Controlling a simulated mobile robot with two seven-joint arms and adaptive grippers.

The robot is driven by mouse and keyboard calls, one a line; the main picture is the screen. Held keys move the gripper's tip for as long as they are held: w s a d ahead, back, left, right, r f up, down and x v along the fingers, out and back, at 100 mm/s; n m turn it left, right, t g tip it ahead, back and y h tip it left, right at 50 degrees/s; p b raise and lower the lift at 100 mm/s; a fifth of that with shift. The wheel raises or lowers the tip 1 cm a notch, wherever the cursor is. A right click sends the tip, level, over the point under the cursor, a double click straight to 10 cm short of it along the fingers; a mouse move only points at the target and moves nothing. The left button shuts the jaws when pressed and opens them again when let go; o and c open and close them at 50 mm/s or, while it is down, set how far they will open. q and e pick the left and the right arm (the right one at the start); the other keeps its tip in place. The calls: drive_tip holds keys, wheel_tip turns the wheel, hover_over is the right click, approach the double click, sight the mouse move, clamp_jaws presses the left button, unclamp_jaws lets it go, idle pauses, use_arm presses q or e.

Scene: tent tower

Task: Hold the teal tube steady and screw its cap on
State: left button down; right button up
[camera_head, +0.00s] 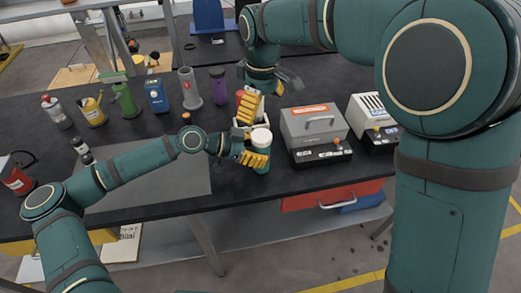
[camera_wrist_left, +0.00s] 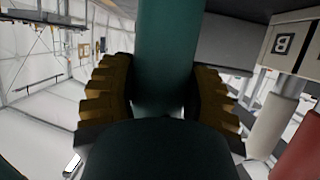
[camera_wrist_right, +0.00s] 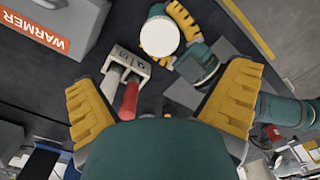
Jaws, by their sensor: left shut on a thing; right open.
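The teal tube (camera_wrist_left: 163,60) stands between the fingers of my left gripper (camera_head: 257,152), which is shut on it near the table's front edge. The white cap (camera_head: 261,137) sits at the tube's top. The right wrist view shows this cap (camera_wrist_right: 160,36) from above as a round white disc; how tightly it is seated cannot be told. My right gripper (camera_head: 249,107) is behind the tube in the head view. Its fingers are apart and empty in the right wrist view (camera_wrist_right: 160,85). The cap is outside the gap between these fingers, farther out.
A white holder (camera_wrist_right: 127,64) with a red-handled tool (camera_wrist_right: 130,96) stands close beside the tube, below my right gripper. A grey warmer box (camera_head: 312,122) is to the right. Several bottles, including a purple one (camera_head: 219,87), line the table's back left. A grey mat (camera_head: 150,185) lies left.

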wheel_tip(320, 180, up, 7)
idle(0.3)
drive_tip(key=s+d+f+g+y, duration=0.1)
drive_tip(key=s+f+g, duration=0.1)
drive_tip(key=s+f, duration=0.45)
drive_tip(key=s+d+f+g, duration=0.1)
drive_tip(key=s+f+g, duration=0.15)
drive_tip(key=f, duration=0.65)
drive_tip(key=s+d+f+g+y, duration=0.1)
drive_tip(key=s+f, duration=0.4)
drive_tip(key=f, duration=0.3)
drive_tip(key=s+d+f+m+t+y, duration=0.1)
drive_tip(key=s+d+f+m+t, duration=0.1)
drive_tip(key=f+m, duration=0.4)
drive_tip(key=s+d+f+m+t, duration=0.2)
drive_tip(key=d+f+m+t, duration=0.3)
drive_tip(key=f, duration=0.5)
drive_tip(key=shift+d+f+m+y, duration=0.4)
drive_tip(key=shift+d+m, duration=0.35)
drive_tip(key=shift+m, duration=0.55)
drive_tip(key=shift+r, duration=0.1)
